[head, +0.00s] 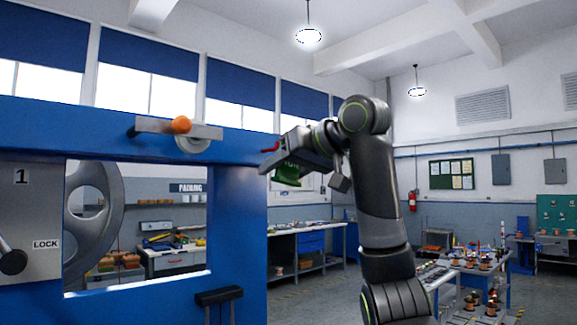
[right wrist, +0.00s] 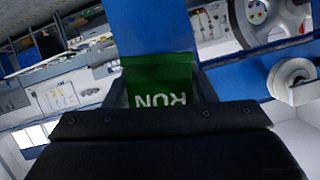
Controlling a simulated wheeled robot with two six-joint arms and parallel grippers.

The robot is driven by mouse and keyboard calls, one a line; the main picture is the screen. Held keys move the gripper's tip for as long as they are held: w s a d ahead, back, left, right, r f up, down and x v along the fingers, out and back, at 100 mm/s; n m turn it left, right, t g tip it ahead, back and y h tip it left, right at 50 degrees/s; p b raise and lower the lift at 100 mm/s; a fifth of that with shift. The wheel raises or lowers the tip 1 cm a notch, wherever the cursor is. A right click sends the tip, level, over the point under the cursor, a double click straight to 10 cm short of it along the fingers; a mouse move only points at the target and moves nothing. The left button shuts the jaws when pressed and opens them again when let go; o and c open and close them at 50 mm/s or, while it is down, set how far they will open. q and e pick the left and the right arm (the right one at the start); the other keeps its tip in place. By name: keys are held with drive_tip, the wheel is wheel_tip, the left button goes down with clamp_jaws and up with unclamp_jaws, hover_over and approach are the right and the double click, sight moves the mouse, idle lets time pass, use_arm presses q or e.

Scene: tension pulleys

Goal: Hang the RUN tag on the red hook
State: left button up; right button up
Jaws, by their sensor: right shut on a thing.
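The green RUN tag (head: 288,174) hangs from my right gripper (head: 270,164) in the head view, beside the right edge of the blue machine frame. In the right wrist view the RUN tag (right wrist: 160,82) sits between the two fingers, its white letters upside down. My right gripper is shut on it. A small red piece, apparently the red hook (head: 270,148), shows just above the fingertips in the head view. The gripper looks close to it, but I cannot tell the depth gap. The hook does not show in the right wrist view. My left gripper is out of view.
A dark bracket (head: 219,296) juts out low on the frame. Workbenches stand behind.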

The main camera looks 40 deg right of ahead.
drive_tip(key=d+r+p+x, duration=0.1)
drive_tip(key=p+x, duration=0.2)
drive_tip(key=x, duration=0.4)
drive_tip(key=shift+w+a, duration=0.25)
drive_tip(key=shift+w, duration=0.4)
idle(0.3)
drive_tip(key=shift+f, duration=0.15)
idle(0.4)
drive_tip(key=o, duration=1.1)
drive_tip(key=shift+c, duration=0.2)
drive_tip(key=shift+s, duration=0.15)
